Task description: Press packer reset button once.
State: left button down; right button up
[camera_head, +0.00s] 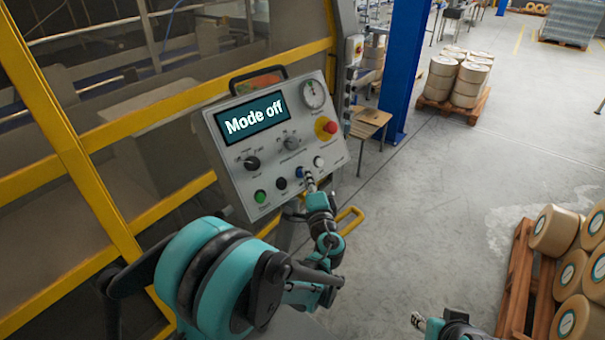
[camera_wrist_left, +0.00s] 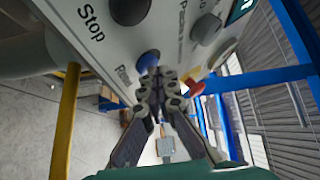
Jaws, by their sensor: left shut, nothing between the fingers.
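The packer control panel (camera_head: 232,150) has a screen reading "Mode off". The blue reset button (camera_head: 299,172) is in its lower row, partly hidden by my left gripper (camera_head: 310,182). In the left wrist view the blue button (camera_wrist_left: 148,60) sits just beyond the fingertips, its label partly covered. The left gripper (camera_wrist_left: 154,76) is shut and empty, its tips overlapping the button's near edge; I cannot tell whether they touch it. My right gripper (camera_head: 418,322) shows only in part at the bottom of the head view, away from the panel.
Near the blue button are a black stop button (camera_head: 281,184), a green button (camera_head: 260,196), a white button (camera_head: 318,161) and a red emergency stop (camera_head: 326,127). A yellow guard frame (camera_head: 180,101) stands behind the panel. Pallets of rolls (camera_head: 555,232) stand at right; floor between is clear.

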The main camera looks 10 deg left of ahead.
pick_arm(q)
jog(key=shift+s+d+r, duration=0.3)
jog(key=shift+d, duration=0.15)
jog(key=d, duration=0.1)
jog(key=s+d+r+p, duration=0.1)
jog(key=s+d+r, duration=0.1)
jog(key=shift+s+d+r+p, duration=0.15)
jog(key=shift+d+r+p, duration=0.1)
jog(key=shift+d+p, duration=0.1)
jog(key=shift+a, duration=0.1)
dwell(0.7)
